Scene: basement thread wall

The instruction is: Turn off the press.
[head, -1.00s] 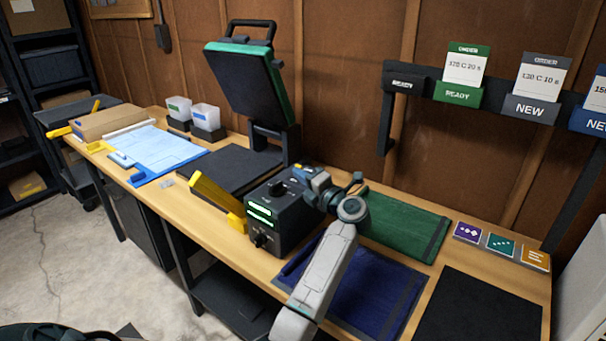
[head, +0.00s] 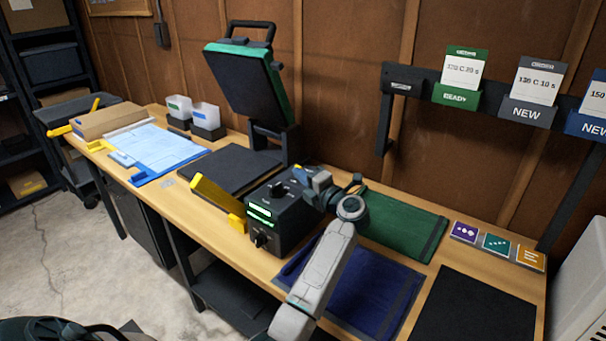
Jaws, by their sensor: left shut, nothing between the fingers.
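The press stands open on the bench, its dark upper plate (head: 240,84) with a green edge tilted up above the flat black lower plate (head: 228,168). Its dark control box (head: 286,222) stands in front, with a lit green display (head: 262,216), a knob on top and another knob on the front. My left gripper (head: 303,174) is shut and empty at the top back right of the box. It hides part of the box top, and I cannot tell whether it touches anything there. My right gripper is not in view.
A yellow bar (head: 214,200) sticks out left of the box. Green cloth (head: 400,225), blue cloth (head: 375,290) and a black mat (head: 475,310) lie to the right. Two white cups (head: 205,116) and a blue clipboard (head: 165,157) are left. An order rail (head: 400,82) hangs on the wall.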

